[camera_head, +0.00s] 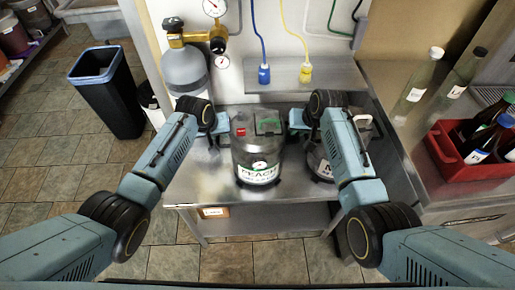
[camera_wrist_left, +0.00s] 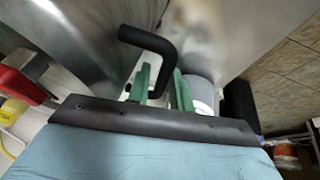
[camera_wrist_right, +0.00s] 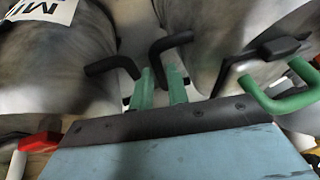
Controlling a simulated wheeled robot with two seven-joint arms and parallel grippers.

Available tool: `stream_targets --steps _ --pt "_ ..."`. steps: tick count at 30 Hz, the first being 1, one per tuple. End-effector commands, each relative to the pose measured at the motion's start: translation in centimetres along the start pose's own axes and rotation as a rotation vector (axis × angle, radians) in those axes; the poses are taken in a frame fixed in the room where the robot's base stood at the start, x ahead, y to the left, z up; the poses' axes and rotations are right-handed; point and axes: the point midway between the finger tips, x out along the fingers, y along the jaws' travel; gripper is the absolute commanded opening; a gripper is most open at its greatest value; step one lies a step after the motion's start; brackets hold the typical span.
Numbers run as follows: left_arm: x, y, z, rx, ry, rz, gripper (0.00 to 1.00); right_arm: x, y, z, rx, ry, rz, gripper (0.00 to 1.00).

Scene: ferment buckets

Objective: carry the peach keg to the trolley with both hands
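The peach keg (camera_head: 258,152), a steel drum with a white PEACH label and a green patch on top, is upright at the steel bench (camera_head: 265,194), between my grippers. I cannot tell whether it touches the bench top. My left gripper (camera_head: 222,122) is at its left side, with its green fingers closed around a black bent handle (camera_wrist_left: 150,40). My right gripper (camera_head: 297,121) is at its right side, its fingers close together around another black handle (camera_wrist_right: 170,42). I cannot make out a trolley in any view.
A second keg (camera_head: 318,158) with an M on its label stands close on the right, partly behind my right arm. A gas cylinder (camera_head: 186,72) is behind left. A red bottle crate (camera_head: 470,168) is on the right counter. A black bin (camera_head: 110,100) stands left; tiled floor there is open.

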Motion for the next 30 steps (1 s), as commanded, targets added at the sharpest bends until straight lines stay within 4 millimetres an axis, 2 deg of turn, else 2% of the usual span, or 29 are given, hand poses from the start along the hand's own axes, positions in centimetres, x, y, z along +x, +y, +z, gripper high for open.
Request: stream_targets --steps 5,9,11,30 --pt "-0.01 0.03 0.00 0.000 0.000 0.000 0.22 -0.01 -0.02 -0.01 0.000 0.000 0.000 0.16" --pt "-0.01 0.03 0.01 0.000 0.000 0.000 0.06 -0.02 -0.02 -0.01 0.000 0.000 0.000 0.01" --pt "-0.02 0.03 0.01 0.000 0.000 0.000 0.00 -0.02 -0.01 -0.01 0.000 0.000 0.000 0.00" --pt "-0.02 0.02 0.03 0.000 -0.001 0.000 0.00 -0.02 0.01 0.00 0.001 0.000 0.000 0.00"
